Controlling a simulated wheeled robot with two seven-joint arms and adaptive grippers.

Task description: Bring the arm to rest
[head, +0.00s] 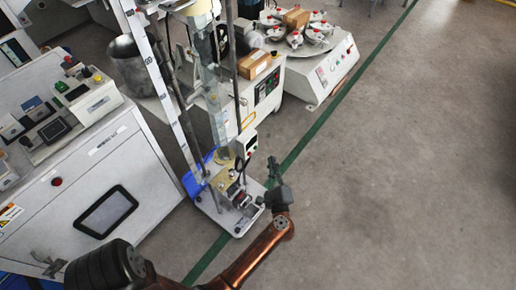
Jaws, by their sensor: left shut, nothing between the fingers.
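My left arm, copper and black, comes in from the bottom left of the head view. My left gripper (272,168) is at its end, dark and pointing away from me. It is shut and holds nothing. It is over the right edge of the small white base of the tall test stand (218,115), near the mechanism on that base. I cannot tell whether it touches the stand. My right gripper is out of view.
A large white machine (65,200) with a dark screen fills the left. Behind the stand are a metal bucket (130,72), a white cabinet with a cardboard box (254,64), and a round multi-station machine (340,62). Grey floor with a green line (325,115) is clear at right.

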